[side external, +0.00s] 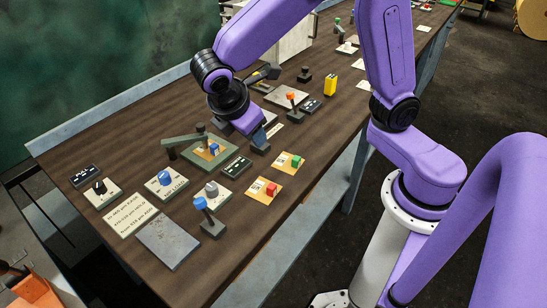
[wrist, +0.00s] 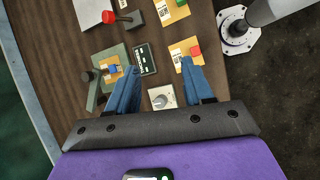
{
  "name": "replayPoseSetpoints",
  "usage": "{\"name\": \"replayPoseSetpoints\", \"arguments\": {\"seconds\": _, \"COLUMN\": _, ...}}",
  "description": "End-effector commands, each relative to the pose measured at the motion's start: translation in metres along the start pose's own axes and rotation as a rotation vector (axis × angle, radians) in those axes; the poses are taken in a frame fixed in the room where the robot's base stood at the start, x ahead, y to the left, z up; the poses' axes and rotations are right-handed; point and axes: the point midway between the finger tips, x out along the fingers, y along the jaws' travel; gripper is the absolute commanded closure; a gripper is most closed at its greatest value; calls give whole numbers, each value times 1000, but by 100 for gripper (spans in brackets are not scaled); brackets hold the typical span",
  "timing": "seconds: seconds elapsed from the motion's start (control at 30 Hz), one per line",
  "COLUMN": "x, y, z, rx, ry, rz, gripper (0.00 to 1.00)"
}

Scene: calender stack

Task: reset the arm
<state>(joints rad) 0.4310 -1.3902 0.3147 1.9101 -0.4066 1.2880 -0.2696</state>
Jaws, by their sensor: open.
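My gripper (side external: 262,137) is above the table's middle in the side view, its fingers pointing down. In the wrist view my gripper (wrist: 158,63) has its two blue fingers wide apart with nothing held between them. Beyond the gap lies a pale plate with a grey knob (wrist: 162,99), apart from the fingers. A green fixture (side external: 187,158) with a grey swing arm (side external: 190,140) and a blue block (side external: 214,149) is just left of my gripper. The fixture also shows in the wrist view (wrist: 103,59), left of the fingers.
A blue-topped lever (side external: 203,209), a blue knob (side external: 165,178), a black knob (side external: 99,187) and orange cards with red (side external: 271,189) and green (side external: 296,161) blocks stand on the brown table. An orange-topped lever (side external: 291,98) and a yellow block (side external: 330,84) are behind my gripper.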

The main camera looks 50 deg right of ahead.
Motion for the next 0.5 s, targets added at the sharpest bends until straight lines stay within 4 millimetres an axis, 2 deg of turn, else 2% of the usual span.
{"name": "replayPoseSetpoints", "arguments": {"seconds": 0.03, "x": -1, "y": -15, "z": 13, "rx": 25, "ry": 48, "rz": -17, "gripper": 49}}
{"name": "replayPoseSetpoints", "arguments": {"seconds": 0.3, "x": 3, "y": -101, "z": 64, "rx": 179, "ry": 291, "rz": -147, "gripper": 49}}
{"name": "replayPoseSetpoints", "arguments": {"seconds": 0.5, "x": 11, "y": -150, "z": 91, "rx": 274, "ry": 417, "rz": -238, "gripper": 49}}
